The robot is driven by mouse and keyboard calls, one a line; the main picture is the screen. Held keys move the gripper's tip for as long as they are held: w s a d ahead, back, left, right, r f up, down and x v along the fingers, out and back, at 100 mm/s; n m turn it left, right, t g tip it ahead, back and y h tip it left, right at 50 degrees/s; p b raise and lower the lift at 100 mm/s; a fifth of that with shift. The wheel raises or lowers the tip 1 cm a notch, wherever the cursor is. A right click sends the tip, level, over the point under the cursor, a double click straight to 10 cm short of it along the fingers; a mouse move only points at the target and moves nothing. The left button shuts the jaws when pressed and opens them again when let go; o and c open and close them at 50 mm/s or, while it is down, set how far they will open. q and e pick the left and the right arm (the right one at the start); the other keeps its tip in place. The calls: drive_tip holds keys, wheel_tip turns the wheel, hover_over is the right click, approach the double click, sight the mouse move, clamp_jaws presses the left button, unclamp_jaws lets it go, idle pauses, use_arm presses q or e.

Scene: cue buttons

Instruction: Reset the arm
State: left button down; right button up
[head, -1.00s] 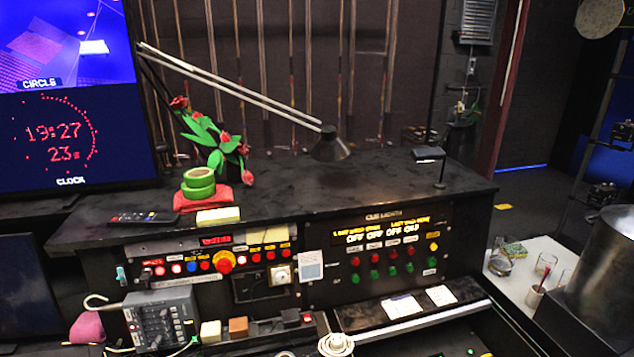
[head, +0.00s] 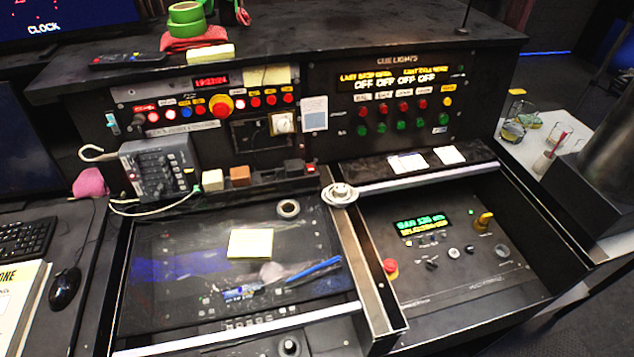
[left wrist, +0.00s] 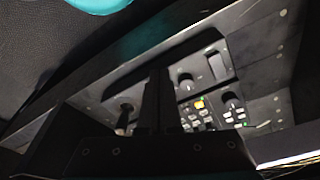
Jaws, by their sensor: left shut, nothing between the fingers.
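The black cue lights panel (head: 402,98) stands at the upper right of the desk in the head view. It has a row of red buttons above a row of green buttons, with a yellow-lit "OFF" display over them. My left gripper (left wrist: 159,75) shows only in the left wrist view. Its two black fingers are together and empty, in front of a dark panel with knobs and small lit buttons (left wrist: 203,112). I cannot tell whether the fingers touch that panel. Neither gripper is in the head view.
A grey telephone-like unit (head: 160,167) and a row of lit buttons with a large red knob (head: 220,104) are at the left. Two sloped panels lie in front, one with a yellow note (head: 250,243). A keyboard (head: 25,240) and mouse (head: 64,288) sit at far left.

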use_arm(q)
drive_tip(key=s+a+f+b, duration=0.1)
drive_tip(key=s+f+b, duration=0.3)
drive_tip(key=f, duration=0.5)
drive_tip(key=s+a+f+g+b, duration=0.1)
drive_tip(key=s+f+b, duration=0.3)
drive_tip(key=s+f, duration=0.3)
drive_tip(key=s+f+b, duration=0.4)
drive_tip(key=s+f, duration=0.1)
drive_tip(key=f, duration=0.8)
drive_tip(key=shift+s+a, duration=0.2)
drive_tip(key=shift+a, duration=0.2)
